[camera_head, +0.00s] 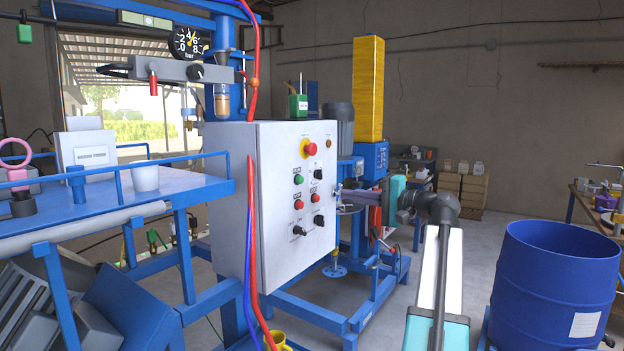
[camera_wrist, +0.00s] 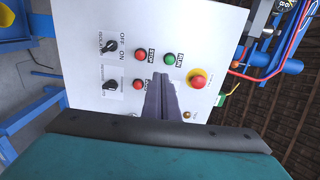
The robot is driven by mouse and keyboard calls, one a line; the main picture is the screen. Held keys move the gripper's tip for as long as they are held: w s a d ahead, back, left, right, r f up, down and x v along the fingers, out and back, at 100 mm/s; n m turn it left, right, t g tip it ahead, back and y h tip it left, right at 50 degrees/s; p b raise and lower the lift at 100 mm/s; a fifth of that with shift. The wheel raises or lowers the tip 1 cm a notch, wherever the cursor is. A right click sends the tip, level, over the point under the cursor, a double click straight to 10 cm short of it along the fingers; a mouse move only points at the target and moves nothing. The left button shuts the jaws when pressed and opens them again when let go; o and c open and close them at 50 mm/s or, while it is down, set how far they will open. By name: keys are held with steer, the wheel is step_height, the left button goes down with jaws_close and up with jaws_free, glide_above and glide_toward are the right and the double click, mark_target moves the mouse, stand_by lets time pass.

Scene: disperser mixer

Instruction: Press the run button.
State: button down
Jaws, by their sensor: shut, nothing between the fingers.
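The green run button (camera_head: 299,180) sits on the front of the grey control cabinet (camera_head: 270,215), at the upper left of the lower controls. In the wrist view it is the green button (camera_wrist: 169,59) beside a RUN label, seen on a turned panel. My gripper (camera_head: 341,193) is at the cabinet's right side in the head view, with its purple-grey fingers pointing left. In the wrist view my fingers (camera_wrist: 160,78) are together and empty, with their tips just below the green button. The depth gap to the panel is hard to tell.
Close by are a red stop button (camera_head: 299,204), another red button (camera_wrist: 138,84), black knobs (camera_head: 318,220) and the emergency stop (camera_head: 309,148). Red and blue hoses (camera_head: 251,200) hang along the cabinet's left edge. A blue drum (camera_head: 553,270) stands at right.

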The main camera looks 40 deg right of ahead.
mark_target(302, 180)
steer(key=shift+s+r, duration=0.2)
steer(key=shift+r, duration=0.35)
steer(key=shift+s+r, duration=0.2)
steer(key=shift+r, duration=0.35)
steer(key=shift+w, duration=0.1)
steer(key=p+x, duration=0.1)
steer(key=x, duration=0.3)
steer(key=p+x, duration=0.1)
steer(key=x, duration=0.3)
steer(key=p+x, duration=0.1)
steer(key=x, duration=0.4)
steer(key=shift+r+p, duration=0.35)
steer(key=shift+p, duration=0.05)
steer(key=shift+w+a+f, duration=0.1)
steer(key=shift+w+a, duration=0.05)
steer(key=shift+w, duration=0.25)
